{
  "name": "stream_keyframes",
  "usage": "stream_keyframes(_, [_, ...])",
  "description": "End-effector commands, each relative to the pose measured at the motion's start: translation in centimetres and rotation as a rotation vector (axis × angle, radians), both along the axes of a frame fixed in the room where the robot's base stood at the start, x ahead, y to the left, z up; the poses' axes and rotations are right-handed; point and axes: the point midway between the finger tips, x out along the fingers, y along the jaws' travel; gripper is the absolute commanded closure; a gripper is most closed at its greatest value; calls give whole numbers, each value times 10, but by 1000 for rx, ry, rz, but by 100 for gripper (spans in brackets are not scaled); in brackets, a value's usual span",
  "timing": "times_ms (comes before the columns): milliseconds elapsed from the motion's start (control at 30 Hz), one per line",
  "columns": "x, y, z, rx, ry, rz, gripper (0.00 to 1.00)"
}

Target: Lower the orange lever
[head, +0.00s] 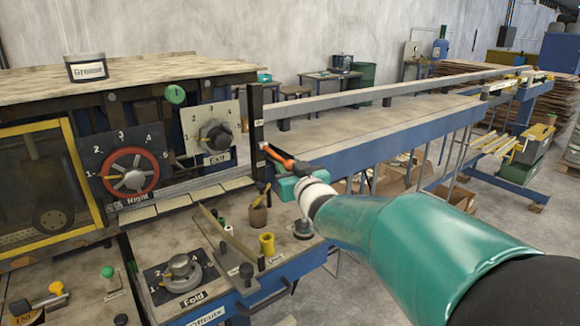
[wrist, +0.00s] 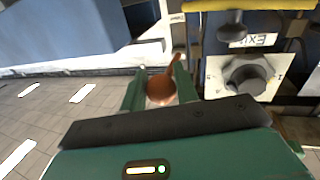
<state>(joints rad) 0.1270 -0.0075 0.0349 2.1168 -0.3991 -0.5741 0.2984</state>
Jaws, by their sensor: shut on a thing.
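The orange lever (head: 278,156) is mounted on a dark upright post at the near end of the long rail. It slopes down to the right from its pivot toward my gripper. My gripper (head: 300,171) is at the lever's free end, and its fingers are partly hidden by its own green body. In the wrist view the lever's rounded orange-brown end (wrist: 159,91) sits between the two green fingers of my gripper (wrist: 160,82), which is shut on it. The lever's thin shaft runs up and away from the fingers.
The Exit dial (head: 216,138) is left of the post, and the red Right dial (head: 131,173) is further left. A lower bench holds the Fold dial (head: 179,273), a brown pot (head: 258,215) and a yellow cup (head: 267,244). A long blue-edged table (head: 390,143) extends right.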

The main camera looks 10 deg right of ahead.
Motion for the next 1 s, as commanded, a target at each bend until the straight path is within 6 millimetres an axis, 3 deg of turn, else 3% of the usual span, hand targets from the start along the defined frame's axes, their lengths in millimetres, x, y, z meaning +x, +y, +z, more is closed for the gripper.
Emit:
stream_keyframes(233, [0,1,-1,-1,2,2,100])
stream_keyframes(267, [0,1,0,-1,2,2,68])
stream_keyframes(367, [0,1,0,-1,1,2,49])
stream_keyframes(767, [-7,0,1,-1,-1,1,49])
stream_keyframes(1000, [-45,-5,2,-2,-2,0,49])
